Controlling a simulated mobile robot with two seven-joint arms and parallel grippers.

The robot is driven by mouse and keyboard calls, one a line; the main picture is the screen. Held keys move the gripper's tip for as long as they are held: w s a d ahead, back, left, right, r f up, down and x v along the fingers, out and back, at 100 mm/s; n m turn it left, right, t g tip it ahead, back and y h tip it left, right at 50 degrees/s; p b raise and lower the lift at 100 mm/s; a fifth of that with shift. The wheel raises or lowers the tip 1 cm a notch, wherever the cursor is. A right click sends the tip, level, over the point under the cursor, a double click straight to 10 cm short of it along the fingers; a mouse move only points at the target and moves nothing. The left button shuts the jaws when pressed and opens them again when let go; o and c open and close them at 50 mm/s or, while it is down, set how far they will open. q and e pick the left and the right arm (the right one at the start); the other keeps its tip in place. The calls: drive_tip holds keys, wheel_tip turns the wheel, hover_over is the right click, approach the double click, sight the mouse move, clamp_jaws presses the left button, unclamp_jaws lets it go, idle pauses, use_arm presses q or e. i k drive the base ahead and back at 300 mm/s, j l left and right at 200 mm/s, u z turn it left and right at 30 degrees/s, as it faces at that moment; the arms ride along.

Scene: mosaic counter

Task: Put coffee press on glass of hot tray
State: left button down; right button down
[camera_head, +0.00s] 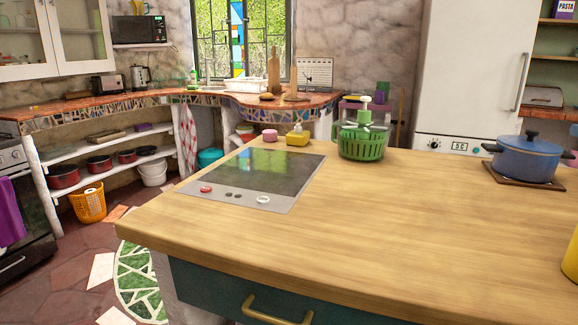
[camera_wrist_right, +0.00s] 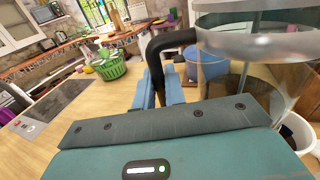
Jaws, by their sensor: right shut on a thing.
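The coffee press (camera_wrist_right: 255,45) fills the upper right of the right wrist view. It has a clear glass body, a metal band and a black handle (camera_wrist_right: 172,42). My right gripper (camera_wrist_right: 166,85) is shut on that handle, its blue fingers on both sides of it. The base of the press is hidden or cut off. The hot tray (camera_head: 262,178) has a dark glass top and a pale front strip with knobs. It lies on the left part of the wooden counter, its glass bare. It also shows at the left of the right wrist view (camera_wrist_right: 50,108). Neither gripper shows in the head view.
A green basket-like spinner (camera_head: 362,143) stands right of the hot tray. A blue pot (camera_head: 527,160) sits at the far right. The middle of the wooden counter (camera_head: 390,220) is clear.

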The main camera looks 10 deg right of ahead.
sight(265, 164)
drive_tip(key=i+j, duration=0.3)
drive_tip(key=i+j+z, duration=0.1)
drive_tip(key=i+j, duration=0.15)
drive_tip(key=j, duration=0.2)
drive_tip(key=i+j, duration=0.3)
drive_tip(key=j, duration=0.15)
drive_tip(key=i+j+z, duration=0.1)
drive_tip(key=i+j, duration=0.15)
drive_tip(key=j, duration=0.15)
